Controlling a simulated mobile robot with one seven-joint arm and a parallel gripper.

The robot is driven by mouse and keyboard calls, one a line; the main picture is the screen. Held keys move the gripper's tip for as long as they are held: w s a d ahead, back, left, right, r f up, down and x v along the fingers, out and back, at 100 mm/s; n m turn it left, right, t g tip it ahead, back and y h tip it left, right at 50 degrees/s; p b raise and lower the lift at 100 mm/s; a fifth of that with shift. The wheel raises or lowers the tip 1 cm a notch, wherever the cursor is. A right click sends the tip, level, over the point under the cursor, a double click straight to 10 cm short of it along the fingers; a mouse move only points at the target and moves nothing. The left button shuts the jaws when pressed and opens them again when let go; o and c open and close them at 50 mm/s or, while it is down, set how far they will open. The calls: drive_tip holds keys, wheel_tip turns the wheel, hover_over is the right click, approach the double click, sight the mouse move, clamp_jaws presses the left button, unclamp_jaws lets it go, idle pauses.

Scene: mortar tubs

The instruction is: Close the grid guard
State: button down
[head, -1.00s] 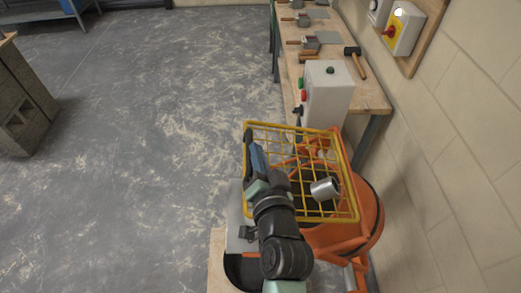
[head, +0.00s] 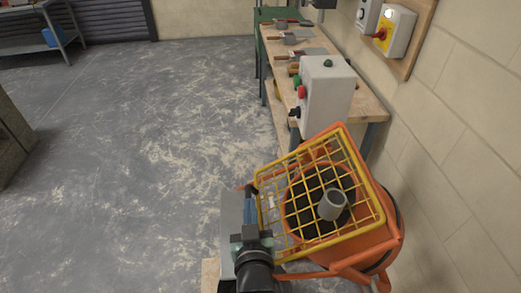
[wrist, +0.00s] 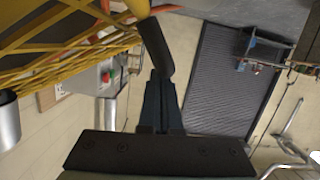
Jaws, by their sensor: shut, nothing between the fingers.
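The yellow grid guard (head: 323,193) lies tilted in front of the orange mixer drum (head: 385,240) in the head view. I cannot tell whether a gap is left between its frame and the drum rim. In the wrist view the guard (wrist: 70,45) fills the upper left, close to my fingers. My gripper (head: 248,195) is shut and empty by the guard's left edge. A grey metal cylinder (head: 332,204) shows at the grid's middle.
A grey control box (head: 326,92) with red and green buttons stands behind the mixer. A wooden workbench (head: 372,105) with tools runs along the right wall. A switch box (head: 397,30) hangs on the wall. The floor to the left is clear.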

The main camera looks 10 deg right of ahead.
drive_tip(key=shift+d+f+n+h+b, duration=0.1)
drive_tip(key=shift+d+f+n+b, duration=0.15)
drive_tip(key=shift+f, duration=0.3)
drive_tip(key=shift+d+f+n+h+b, duration=0.1)
drive_tip(key=shift+d+f+n+b, duration=0.1)
drive_tip(key=shift+f+b, duration=0.25)
drive_tip(key=shift+d+f+n+h+b, duration=0.1)
drive_tip(key=shift+d+f+n+b, duration=0.1)
drive_tip(key=shift+f, duration=0.4)
drive_tip(key=shift+s, duration=0.1)
drive_tip(key=r+p, duration=0.2)
drive_tip(key=r, duration=0.1)
drive_tip(key=r+p, duration=0.1)
drive_tip(key=shift+w+a+r+p, duration=0.2)
drive_tip(key=shift+a+r+p, duration=0.1)
drive_tip(key=shift+r+p, duration=0.05)
drive_tip(key=b+v, duration=0.2)
drive_tip(key=v, duration=0.8)
drive_tip(key=shift+f, duration=0.25)
drive_tip(key=shift+s, duration=0.15)
